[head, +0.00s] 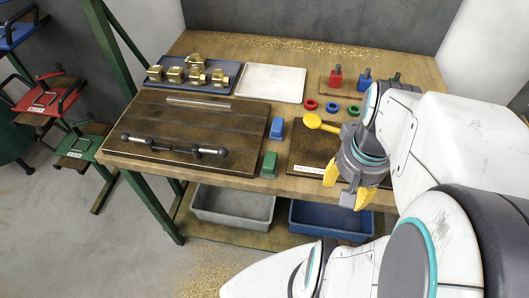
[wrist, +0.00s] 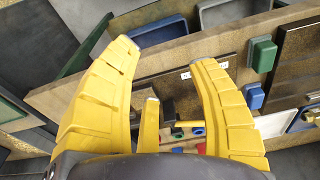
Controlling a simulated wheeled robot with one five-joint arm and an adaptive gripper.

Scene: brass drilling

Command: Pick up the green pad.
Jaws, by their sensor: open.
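The green pad (head: 269,165) is a small block standing near the front edge of the wooden table, right of the dark fixture board. It also shows at the upper right in the wrist view (wrist: 264,54), outside my fingers. My gripper (head: 347,193) is over the table's front edge, to the right of the pad and apart from it. In the wrist view my gripper's yellow fingers (wrist: 165,56) are spread, with nothing held between them.
A blue pad (head: 277,129) stands behind the green one. A white tray (head: 270,82) and a blue tray (head: 233,78) of brass parts lie behind. Grey (head: 232,207) and blue bins (head: 331,221) sit below the table.

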